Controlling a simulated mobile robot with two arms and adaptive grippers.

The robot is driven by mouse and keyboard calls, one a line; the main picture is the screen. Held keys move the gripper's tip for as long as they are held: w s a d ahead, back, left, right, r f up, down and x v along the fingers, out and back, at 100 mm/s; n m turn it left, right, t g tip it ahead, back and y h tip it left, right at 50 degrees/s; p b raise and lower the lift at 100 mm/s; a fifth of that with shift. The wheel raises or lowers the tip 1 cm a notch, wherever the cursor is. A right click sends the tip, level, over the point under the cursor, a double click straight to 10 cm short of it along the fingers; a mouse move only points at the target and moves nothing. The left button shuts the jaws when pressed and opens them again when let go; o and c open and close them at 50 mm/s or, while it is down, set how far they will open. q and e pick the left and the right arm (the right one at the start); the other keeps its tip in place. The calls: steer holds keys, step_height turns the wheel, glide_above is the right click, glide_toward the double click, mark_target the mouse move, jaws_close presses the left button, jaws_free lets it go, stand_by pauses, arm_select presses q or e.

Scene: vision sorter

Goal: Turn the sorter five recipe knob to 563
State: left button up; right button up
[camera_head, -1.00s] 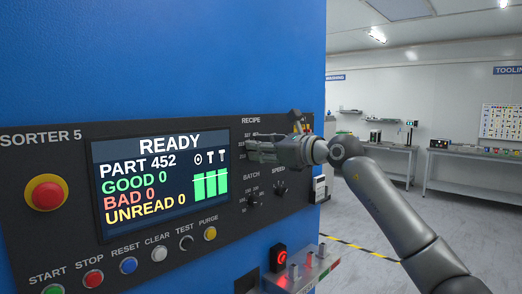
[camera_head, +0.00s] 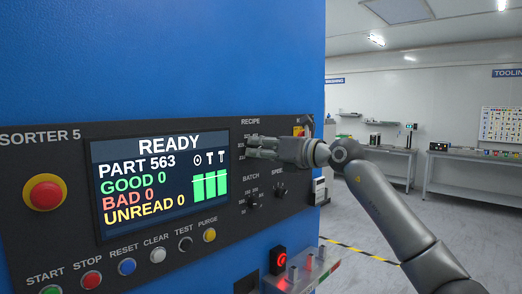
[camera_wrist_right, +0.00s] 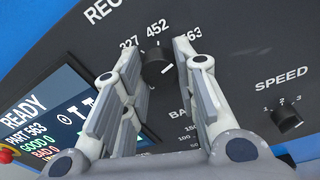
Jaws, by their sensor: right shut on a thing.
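The sorter 5 screen (camera_head: 160,180) reads READY and PART 563 in the head view. The black recipe knob (camera_wrist_right: 157,72) sits between the fingers of my right gripper (camera_wrist_right: 157,60) in the right wrist view, with a white mark on its right side. The labels 327, 452 and 563 (camera_wrist_right: 193,33) run above it. My right gripper (camera_head: 252,147) is shut on the knob and hides it in the head view. My left gripper is not in view.
The batch knob (camera_head: 253,199) and speed knob (camera_head: 280,191) lie just below my gripper. A red stop button (camera_head: 45,193) and a row of coloured buttons are on the panel's left. A shelf with a red-lit button (camera_head: 281,261) juts out below.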

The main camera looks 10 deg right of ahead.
steer(key=shift+f, duration=0.25)
steer(key=o, duration=1.1)
steer(key=shift+r, duration=0.1)
steer(key=shift+c, duration=0.2)
steer(key=v, duration=1.2)
steer(key=shift+a, duration=0.1)
